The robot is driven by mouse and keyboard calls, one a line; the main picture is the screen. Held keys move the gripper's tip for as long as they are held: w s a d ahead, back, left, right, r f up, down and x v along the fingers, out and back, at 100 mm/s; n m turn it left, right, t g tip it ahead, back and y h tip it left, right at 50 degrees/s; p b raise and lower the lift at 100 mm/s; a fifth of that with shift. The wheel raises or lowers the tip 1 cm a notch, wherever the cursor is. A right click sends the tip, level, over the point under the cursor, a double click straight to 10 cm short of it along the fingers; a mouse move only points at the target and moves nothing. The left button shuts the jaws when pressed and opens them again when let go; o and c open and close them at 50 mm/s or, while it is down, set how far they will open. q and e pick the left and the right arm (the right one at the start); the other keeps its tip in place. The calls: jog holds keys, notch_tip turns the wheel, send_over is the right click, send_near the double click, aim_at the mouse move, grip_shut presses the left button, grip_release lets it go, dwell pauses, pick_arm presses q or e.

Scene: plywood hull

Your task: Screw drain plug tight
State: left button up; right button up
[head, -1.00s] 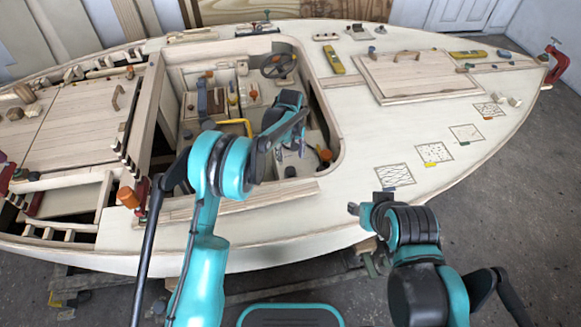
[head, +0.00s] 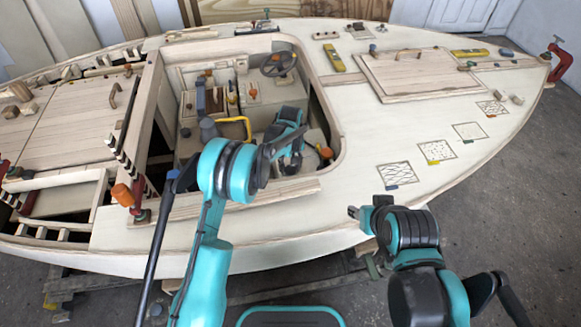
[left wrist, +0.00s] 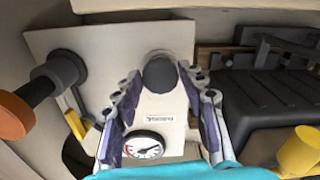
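A dark round knob (left wrist: 160,73), which looks like the drain plug, stands out from a pale panel (left wrist: 95,45) in the left wrist view. A small label with unreadable text (left wrist: 160,120) sits below it. My left gripper (left wrist: 162,80) is open, its two fingers on either side of the knob with narrow gaps; I cannot tell if they touch it. In the head view my left gripper (head: 287,150) reaches into the cockpit, and the knob is not clearly visible there. My right gripper (head: 368,207) looks open and empty over the near side deck.
A round gauge (left wrist: 145,146) lies below the knob. A dark post with an orange end (left wrist: 22,108) juts out at left, a black ribbed box (left wrist: 265,105) and yellow cylinder (left wrist: 302,150) at right. The cockpit coaming (head: 250,200) runs beneath my left forearm.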

aim_at(290, 169)
pick_arm(q)
jog(key=c, duration=0.5)
jog(key=m, duration=0.5)
jog(key=o, duration=1.2)
jog(key=shift+c, duration=0.2)
notch_tip(290, 169, up, 12)
jog(key=shift+a, duration=0.1)
